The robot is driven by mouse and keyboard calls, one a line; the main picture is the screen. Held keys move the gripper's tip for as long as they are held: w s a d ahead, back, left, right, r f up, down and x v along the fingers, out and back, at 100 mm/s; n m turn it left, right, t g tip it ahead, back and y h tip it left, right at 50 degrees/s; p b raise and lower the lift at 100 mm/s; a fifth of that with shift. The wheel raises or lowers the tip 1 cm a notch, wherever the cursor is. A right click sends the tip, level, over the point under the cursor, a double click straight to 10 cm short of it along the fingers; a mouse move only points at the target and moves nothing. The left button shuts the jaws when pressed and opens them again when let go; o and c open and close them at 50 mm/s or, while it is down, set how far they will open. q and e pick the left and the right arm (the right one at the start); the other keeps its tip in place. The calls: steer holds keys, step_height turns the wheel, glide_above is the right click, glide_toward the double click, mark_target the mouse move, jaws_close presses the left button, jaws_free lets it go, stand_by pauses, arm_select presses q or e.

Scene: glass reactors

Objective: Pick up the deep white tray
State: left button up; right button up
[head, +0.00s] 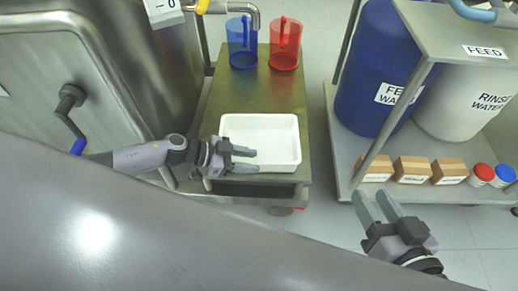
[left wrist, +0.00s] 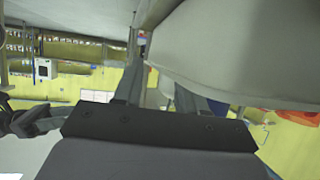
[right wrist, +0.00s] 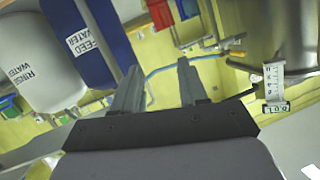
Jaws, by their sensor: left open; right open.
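The deep white tray (head: 270,136) sits near the front end of a narrow metal table in the head view and looks empty. My left gripper (head: 256,161) is open at the tray's front left corner, with its fingers over or beside the front wall; whether they touch it I cannot tell. In the left wrist view a large pale surface (left wrist: 225,45) fills the upper right, close to the fingers, probably the tray. My right gripper (head: 378,206) is open and empty, right of the table and apart from the tray. It also shows in the right wrist view (right wrist: 158,68).
A blue jug (head: 241,42) and a red jug (head: 285,44) stand at the table's (head: 232,92) far end. A shelf (head: 345,170) on the right holds drums, small brown boxes (head: 411,169) and lidded jars. A steel vessel (head: 150,60) stands close on the left.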

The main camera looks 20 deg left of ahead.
arm_select(q)
steer(key=shift+x, duration=1.1)
jaws_close()
stand_by(0.6)
